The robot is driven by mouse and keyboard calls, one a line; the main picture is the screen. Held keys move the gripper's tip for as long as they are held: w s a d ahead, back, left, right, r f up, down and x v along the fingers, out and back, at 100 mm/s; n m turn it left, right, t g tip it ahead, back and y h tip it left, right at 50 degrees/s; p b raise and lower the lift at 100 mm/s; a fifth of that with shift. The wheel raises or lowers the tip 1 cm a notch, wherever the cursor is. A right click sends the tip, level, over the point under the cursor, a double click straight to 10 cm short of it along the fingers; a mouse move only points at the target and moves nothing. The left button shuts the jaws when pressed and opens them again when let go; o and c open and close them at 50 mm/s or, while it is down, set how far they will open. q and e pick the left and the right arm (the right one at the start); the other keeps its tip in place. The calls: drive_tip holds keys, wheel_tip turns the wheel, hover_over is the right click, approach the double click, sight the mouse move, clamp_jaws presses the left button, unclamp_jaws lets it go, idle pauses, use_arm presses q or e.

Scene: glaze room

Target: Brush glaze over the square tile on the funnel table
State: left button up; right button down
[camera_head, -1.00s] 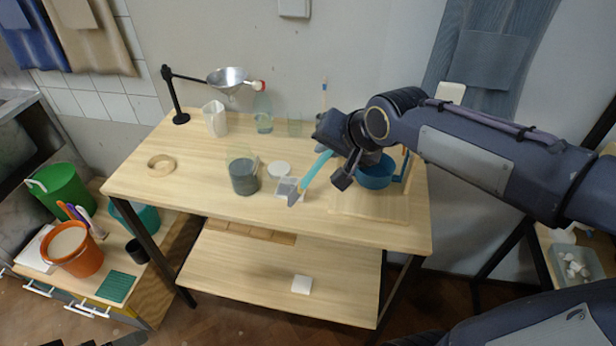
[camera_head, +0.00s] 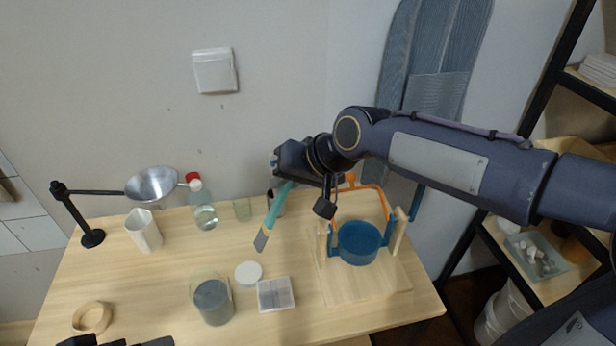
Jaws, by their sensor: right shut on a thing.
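The square tile (camera_head: 275,295) lies flat on the wooden funnel table (camera_head: 270,325), near its front middle. Its top is pale, with greyish patches divided by lighter lines. My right gripper (camera_head: 289,183) is shut on a brush (camera_head: 273,213) with a teal handle, an orange band and grey bristles pointing down and left. In the picture the bristle tip shows above the tile, apart from it. A clear cup of grey-blue glaze (camera_head: 213,303) stands left of the tile. Dark parts at the bottom left edge seem to be my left gripper (camera_head: 118,342), mostly cut off.
A white round disc (camera_head: 249,273) lies close behind the tile. A blue pot (camera_head: 360,243) sits in a stand on a board at right. A metal funnel (camera_head: 152,186) on an arm, a white pitcher (camera_head: 144,231), a bottle (camera_head: 203,212) and a wooden ring (camera_head: 92,317) stand at left.

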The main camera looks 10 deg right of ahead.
wheel_tip(320, 180, down, 5)
drive_tip(key=b, duration=0.4)
idle(0.3)
